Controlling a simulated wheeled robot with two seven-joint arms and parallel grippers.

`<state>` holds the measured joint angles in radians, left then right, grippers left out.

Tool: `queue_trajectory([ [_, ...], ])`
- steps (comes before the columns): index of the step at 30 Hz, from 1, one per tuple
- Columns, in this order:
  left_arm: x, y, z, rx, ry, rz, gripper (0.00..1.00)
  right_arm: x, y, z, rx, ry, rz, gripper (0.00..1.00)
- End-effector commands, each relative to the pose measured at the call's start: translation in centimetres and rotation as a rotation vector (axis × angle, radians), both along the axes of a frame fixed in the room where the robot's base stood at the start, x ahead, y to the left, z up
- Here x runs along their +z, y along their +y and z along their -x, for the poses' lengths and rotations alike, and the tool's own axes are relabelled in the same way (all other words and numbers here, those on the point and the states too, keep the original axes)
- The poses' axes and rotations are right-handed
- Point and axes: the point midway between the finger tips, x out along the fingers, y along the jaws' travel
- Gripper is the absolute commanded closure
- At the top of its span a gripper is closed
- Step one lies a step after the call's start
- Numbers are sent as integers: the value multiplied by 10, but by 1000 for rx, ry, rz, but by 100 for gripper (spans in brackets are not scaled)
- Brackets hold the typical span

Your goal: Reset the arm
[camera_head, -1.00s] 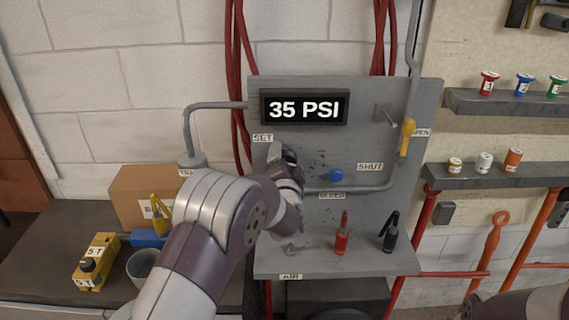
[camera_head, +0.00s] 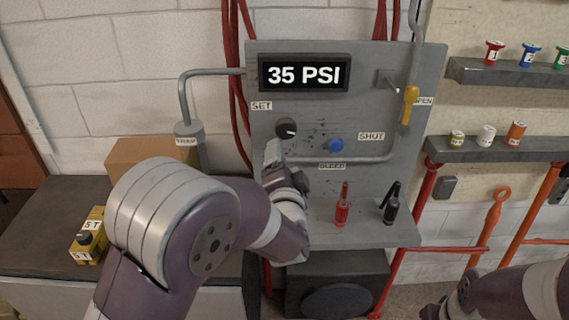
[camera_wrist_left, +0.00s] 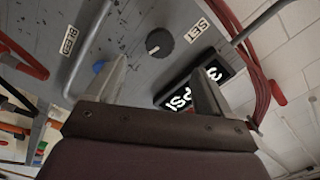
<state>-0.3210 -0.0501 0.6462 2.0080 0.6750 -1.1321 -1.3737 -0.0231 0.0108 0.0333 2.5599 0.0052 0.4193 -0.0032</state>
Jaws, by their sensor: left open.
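My left arm comes in from the left and bends in front of the grey panel (camera_head: 352,215). My left gripper (camera_head: 273,150) is open and empty, just below the black SET knob (camera_head: 286,127) in the head view. In the left wrist view the two fingers stand apart (camera_wrist_left: 165,75), and the knob (camera_wrist_left: 160,43) shows beyond them, apart from both. The display (camera_head: 303,74) reads 35 PSI. My right arm shows only in part at the lower right, with its gripper out of view.
A blue BLEED button (camera_head: 335,145) and a yellow valve handle (camera_head: 408,104) are on the panel. A cardboard box (camera_head: 150,153) and a yellow block (camera_head: 88,240) are at the left.

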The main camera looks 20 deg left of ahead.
Motion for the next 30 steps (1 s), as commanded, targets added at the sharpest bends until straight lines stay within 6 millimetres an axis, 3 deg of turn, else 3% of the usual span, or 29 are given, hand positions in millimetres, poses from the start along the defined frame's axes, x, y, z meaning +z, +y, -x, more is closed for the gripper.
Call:
queue_trajectory([
  [6,-2,-1,0,-4,-2,45,19,0,0,0,0,0,0,100],
  [8,-20,-10,-1,-41,54,173,19,0,0,0,0,0,0,100],
  [10,-62,-32,10,-113,227,390,19,0,0,0,0,0,0,100],
  [13,-121,-55,58,-100,589,716,19,0,0,0,0,0,0,100],
  [16,-158,-44,133,110,932,919,19,0,0,0,0,0,0,100],
  [18,-167,-24,181,292,1091,972,19,0,0,0,0,0,0,100],
  [21,-166,4,226,474,1203,970,19,0,0,0,0,0,0,100],
  [24,-158,23,228,509,1177,983,19,0,0,0,0,0,0,100],
  [30,-158,26,226,520,1167,995,19,0,0,0,0,0,0,100],
])
